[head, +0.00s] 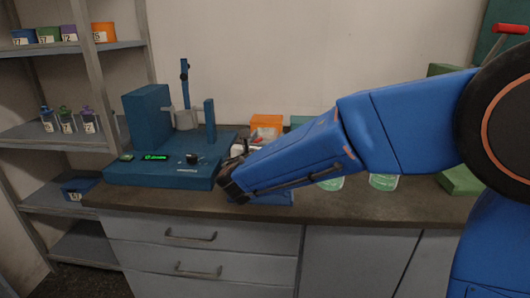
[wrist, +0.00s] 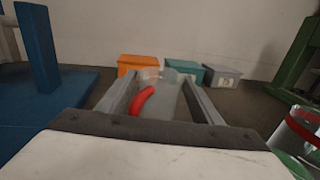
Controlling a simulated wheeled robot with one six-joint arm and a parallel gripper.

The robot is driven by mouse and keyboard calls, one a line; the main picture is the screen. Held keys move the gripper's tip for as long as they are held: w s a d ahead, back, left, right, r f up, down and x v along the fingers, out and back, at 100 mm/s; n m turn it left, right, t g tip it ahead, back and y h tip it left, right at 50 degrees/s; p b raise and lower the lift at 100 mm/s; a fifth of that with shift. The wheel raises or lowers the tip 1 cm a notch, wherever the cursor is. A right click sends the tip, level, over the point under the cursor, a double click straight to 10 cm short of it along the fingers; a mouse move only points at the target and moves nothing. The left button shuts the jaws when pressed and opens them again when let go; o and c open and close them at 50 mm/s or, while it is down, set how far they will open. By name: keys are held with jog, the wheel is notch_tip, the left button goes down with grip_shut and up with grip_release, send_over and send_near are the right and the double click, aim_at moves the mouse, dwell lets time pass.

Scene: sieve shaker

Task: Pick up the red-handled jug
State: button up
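The jug (wrist: 168,100) is clear and greyish, with a curved red handle (wrist: 142,101) on its left side. It stands upright straight ahead in the wrist view. My gripper (wrist: 160,82) is open, with one grey finger on each side of the jug. A narrow gap shows between the left finger and the handle; whether the right finger touches the jug I cannot tell. In the head view my arm covers most of the area around the jug, and I cannot make the jug out clearly there.
A blue sieve shaker (head: 160,170) stands left on the dark bench. Orange (wrist: 138,65), teal (wrist: 184,70) and grey (wrist: 221,76) bins line the wall. A clear red-banded container (wrist: 298,130) is close on the right. Two greenish jars (head: 331,183) (head: 383,182) stand right of my wrist.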

jog(key=c, duration=0.9)
jog(key=shift+r, duration=0.15)
